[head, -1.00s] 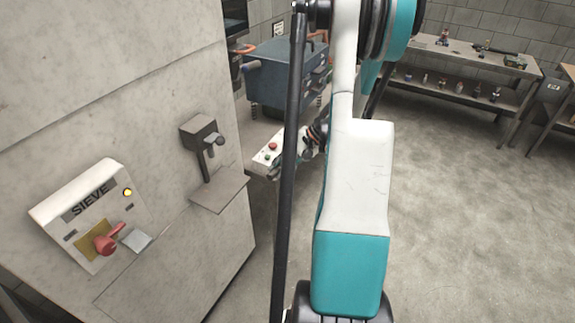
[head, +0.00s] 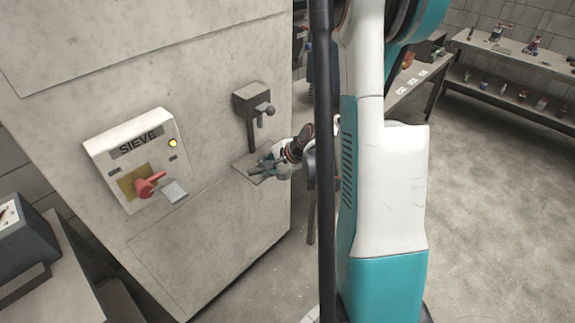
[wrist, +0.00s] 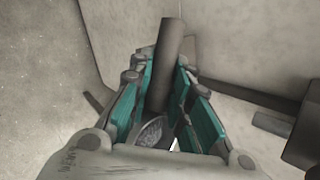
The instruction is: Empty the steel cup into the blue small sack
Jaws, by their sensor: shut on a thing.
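My gripper (head: 260,167) reaches in from the right at the small grey plate (head: 240,168) under a dark box (head: 252,93) on the machine's side. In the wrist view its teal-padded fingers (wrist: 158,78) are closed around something. Low between the pads is a grey rounded piece with a dark, grainy-looking face (wrist: 152,132); it seems to be the steel cup, mostly hidden by the fingers. A plain grey cylinder (wrist: 170,60) also stands between the fingers; I cannot tell whether it is part of what is held. I see no blue small sack.
The pale machine carries a SIEVE panel (head: 137,160) with a red handle (head: 150,184) and a lit yellow lamp. A bench with a grey device (head: 25,238) is at the left. Shelves with small items (head: 515,90) stand at the back right. The floor at right is clear.

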